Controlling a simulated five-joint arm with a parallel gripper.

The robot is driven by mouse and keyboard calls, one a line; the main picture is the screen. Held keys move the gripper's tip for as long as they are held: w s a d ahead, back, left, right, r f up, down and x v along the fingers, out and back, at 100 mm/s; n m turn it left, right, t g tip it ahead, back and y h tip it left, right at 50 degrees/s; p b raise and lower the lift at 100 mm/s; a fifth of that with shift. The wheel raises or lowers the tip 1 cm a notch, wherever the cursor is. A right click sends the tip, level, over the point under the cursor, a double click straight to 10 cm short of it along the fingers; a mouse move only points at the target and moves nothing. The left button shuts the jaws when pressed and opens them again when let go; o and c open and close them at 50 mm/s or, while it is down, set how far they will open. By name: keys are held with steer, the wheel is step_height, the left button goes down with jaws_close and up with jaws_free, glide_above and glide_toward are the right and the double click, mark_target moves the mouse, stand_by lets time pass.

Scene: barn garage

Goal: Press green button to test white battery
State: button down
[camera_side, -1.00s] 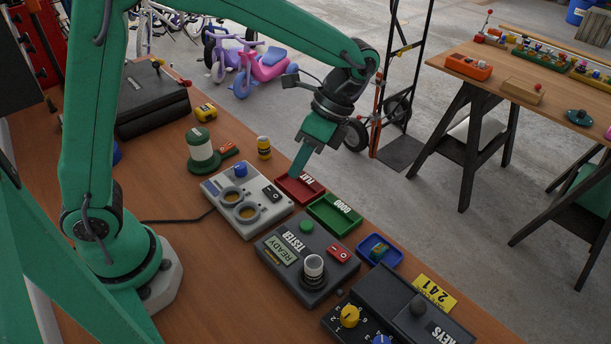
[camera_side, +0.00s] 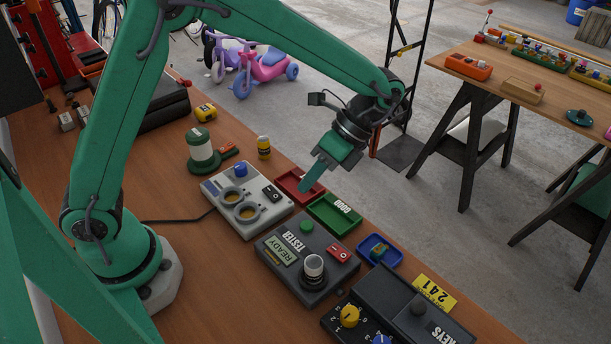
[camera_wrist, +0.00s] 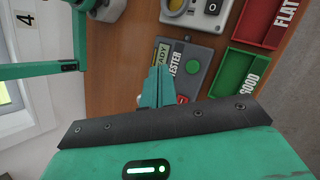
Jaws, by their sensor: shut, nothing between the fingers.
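The dark grey tester (camera_side: 270,240) lies on the bench with its display reading READY. Its round green button (camera_side: 306,227) also shows in the wrist view (camera_wrist: 192,66), just right of my fingertips. The white battery (camera_side: 314,264) stands upright in the tester's black socket; in the wrist view my fingers mostly hide that area. My gripper (camera_side: 304,189) is shut and empty. It is in the air, and in the side view its tips overlap the red FLAT tray, above and apart from the button. The fingers also show in the wrist view (camera_wrist: 158,71).
The red FLAT tray (camera_side: 288,179) and green GOOD tray (camera_side: 326,219) lie behind the tester. A light grey box (camera_side: 219,200) with a blue knob is to its left. A blue tray (camera_side: 365,254) and a dark KEYS box (camera_side: 383,293) are to its right.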

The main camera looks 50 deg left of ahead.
mark_target(310, 224)
steer(key=shift+f, duration=4.35)
steer(key=shift+f, duration=0.9)
steer(key=shift+r, duration=0.9)
steer(key=shift+r, duration=0.1)
steer(key=shift+r, duration=2.45)
